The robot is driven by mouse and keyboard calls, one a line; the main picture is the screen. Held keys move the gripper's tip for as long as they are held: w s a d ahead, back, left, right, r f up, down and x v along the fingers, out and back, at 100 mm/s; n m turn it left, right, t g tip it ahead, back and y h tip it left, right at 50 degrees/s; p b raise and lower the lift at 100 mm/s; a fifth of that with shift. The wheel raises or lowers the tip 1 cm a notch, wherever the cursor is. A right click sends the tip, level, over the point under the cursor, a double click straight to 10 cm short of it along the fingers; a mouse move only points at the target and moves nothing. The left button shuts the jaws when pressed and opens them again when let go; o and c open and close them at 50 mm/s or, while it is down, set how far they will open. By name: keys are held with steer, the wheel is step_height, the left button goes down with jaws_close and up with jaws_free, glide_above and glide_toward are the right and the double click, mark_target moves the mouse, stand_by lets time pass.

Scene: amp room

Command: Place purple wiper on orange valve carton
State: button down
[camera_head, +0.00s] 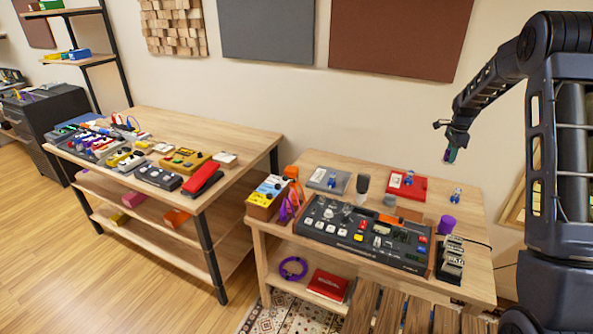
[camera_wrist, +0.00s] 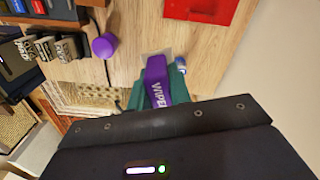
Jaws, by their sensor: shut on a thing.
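My gripper (camera_head: 450,150) is raised above the back right of the right-hand table, below my arm. It is shut on the purple wiper (camera_wrist: 157,82), whose white lettering shows in the wrist view. Green surfaces show on both sides of the wiper. In the head view the held wiper is very small. I cannot make out an orange valve carton for certain. An orange item (camera_head: 177,217) lies on the left table's upper lower shelf, and another orange item (camera_head: 291,172) stands at the right table's left end; no label on either is readable.
The right table (camera_head: 470,207) carries a large mixer (camera_head: 362,232), a red box (camera_head: 408,186), a grey box (camera_head: 329,180), a purple cylinder (camera_head: 446,224) and pedals (camera_head: 451,258). The left table (camera_head: 165,122) is crowded with pedals. A floor gap separates the tables.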

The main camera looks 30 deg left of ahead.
steer(key=w+a+r+n, duration=0.1)
steer(key=w+a+n, duration=0.1)
steer(key=a, duration=0.7)
steer(key=w+a+r+n, duration=0.1)
steer(key=w+a+n, duration=0.15)
steer(key=a, duration=0.65)
step_height(320, 180, up, 4)
steer(key=n, duration=1)
glide_above(291, 168)
steer(key=shift+m, duration=0.25)
step_height(291, 168, down, 19)
steer(key=shift+s+d+f, duration=0.15)
steer(key=shift+f, duration=0.05)
steer(key=shift+f, duration=0.1)
steer(key=c, duration=1.3)
jaws_free()
